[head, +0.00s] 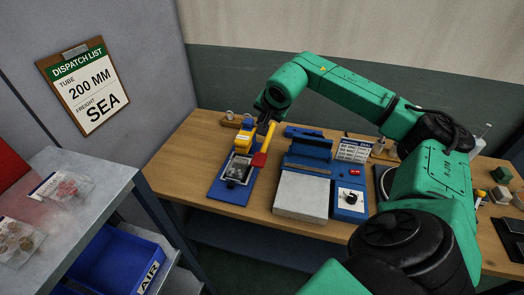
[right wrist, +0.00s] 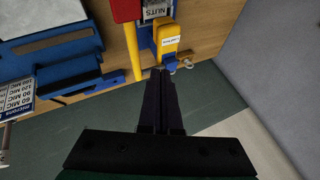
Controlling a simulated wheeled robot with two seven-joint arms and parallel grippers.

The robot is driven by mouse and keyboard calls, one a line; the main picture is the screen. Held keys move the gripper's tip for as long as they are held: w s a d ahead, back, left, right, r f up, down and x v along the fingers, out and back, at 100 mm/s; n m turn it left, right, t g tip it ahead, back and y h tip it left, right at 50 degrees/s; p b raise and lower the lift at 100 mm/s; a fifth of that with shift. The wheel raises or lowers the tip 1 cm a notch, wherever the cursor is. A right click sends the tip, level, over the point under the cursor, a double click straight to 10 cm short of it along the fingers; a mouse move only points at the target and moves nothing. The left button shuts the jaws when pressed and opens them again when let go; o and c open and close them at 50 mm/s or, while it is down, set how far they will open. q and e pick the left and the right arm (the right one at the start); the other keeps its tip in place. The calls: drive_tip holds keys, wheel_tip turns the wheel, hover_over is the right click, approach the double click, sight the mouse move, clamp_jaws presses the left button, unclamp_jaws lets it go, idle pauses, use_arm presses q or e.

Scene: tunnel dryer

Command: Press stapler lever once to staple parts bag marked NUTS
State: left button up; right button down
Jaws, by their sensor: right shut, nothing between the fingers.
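The stapler stands on a blue board (head: 228,192) on the bench. Its yellow body (head: 243,139) shows at the far end of the board and in the right wrist view (right wrist: 168,44). Its yellow lever (head: 268,140) with a red grip (head: 259,159) runs along the right side. The lever also shows in the right wrist view (right wrist: 132,52). The parts bag (head: 237,170) lies in front of the body; its NUTS label (right wrist: 155,10) is partly visible. My right gripper (right wrist: 161,73) is shut and empty, just beyond the stapler's far end. My left gripper is out of view.
A blue machine with a grey plate (head: 300,194) stands right of the stapler, with a small card (head: 354,150) behind it. A metal shelf unit (head: 95,195) with bags and a blue AIR bin (head: 112,262) is at left. A wall rises behind the bench.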

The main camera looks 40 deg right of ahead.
sight(262, 154)
idle(0.3)
wheel_tip(262, 154, down, 9)
drive_tip(key=b, duration=0.6)
drive_tip(key=shift+s+a+r+b, duration=0.1)
drive_tip(key=shift+a+b, duration=0.05)
drive_tip(key=shift+b, duration=0.25)
idle(1.4)
drive_tip(key=shift+f+b, duration=0.4)
drive_tip(key=shift+b, duration=0.05)
drive_tip(key=shift+s+a+f+b, duration=0.1)
drive_tip(key=shift+f+b, duration=0.7)
drive_tip(key=shift+f, duration=0.2)
drive_tip(key=shift+s+a+f+b, duration=0.1)
drive_tip(key=shift+f+b, duration=0.65)
drive_tip(key=shift+f, duration=0.25)
idle(1.2)
